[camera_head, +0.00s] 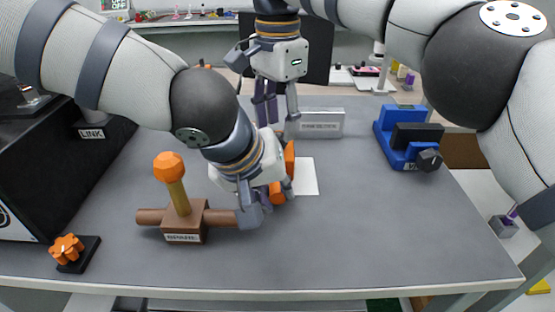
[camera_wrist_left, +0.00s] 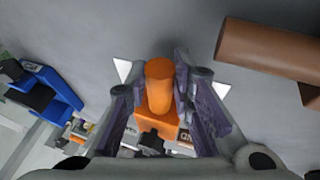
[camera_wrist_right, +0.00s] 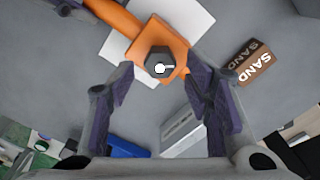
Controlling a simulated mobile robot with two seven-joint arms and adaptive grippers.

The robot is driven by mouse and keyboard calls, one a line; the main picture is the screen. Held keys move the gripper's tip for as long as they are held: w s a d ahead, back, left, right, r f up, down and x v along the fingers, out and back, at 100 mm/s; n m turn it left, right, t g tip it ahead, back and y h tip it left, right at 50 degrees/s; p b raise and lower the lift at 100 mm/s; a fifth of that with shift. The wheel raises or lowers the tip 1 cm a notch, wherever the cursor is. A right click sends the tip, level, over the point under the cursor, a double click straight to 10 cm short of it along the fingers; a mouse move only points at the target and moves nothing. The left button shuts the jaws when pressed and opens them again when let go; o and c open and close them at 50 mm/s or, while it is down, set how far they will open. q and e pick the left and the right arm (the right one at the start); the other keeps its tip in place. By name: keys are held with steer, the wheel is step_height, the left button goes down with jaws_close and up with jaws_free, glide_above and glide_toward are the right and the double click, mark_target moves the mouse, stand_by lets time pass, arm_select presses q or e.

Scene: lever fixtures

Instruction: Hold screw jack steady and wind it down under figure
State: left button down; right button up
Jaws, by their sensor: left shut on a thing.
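The orange screw jack (camera_head: 289,158) is partly hidden behind my left arm. My left gripper (camera_head: 268,200) is shut on its round orange bar, which lies between the fingers in the left wrist view (camera_wrist_left: 160,85). In the right wrist view the jack's square orange body (camera_wrist_right: 150,38) has a dark hexagonal head (camera_wrist_right: 160,62). My right gripper (camera_wrist_right: 165,80) is open above the jack, fingers on either side of the head and apart from it; in the head view it points downward (camera_head: 276,112). I cannot make out a figure resting on the jack.
A white sheet (camera_head: 306,177) lies by the jack. A brown lever fixture (camera_head: 190,222) stands left of my left gripper. A grey labelled block (camera_head: 320,124), a blue fixture (camera_head: 390,125) and a brown SAND block (camera_wrist_right: 252,62) are nearby. The front right table is clear.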

mark_target(279, 136)
steer(key=shift+r, duration=0.4)
steer(key=m, duration=1.1)
steer(key=shift+f+m, duration=0.15)
steer(key=shift+m, duration=0.35)
steer(key=shift+d+f, duration=0.1)
steer(key=shift+f, duration=2.3)
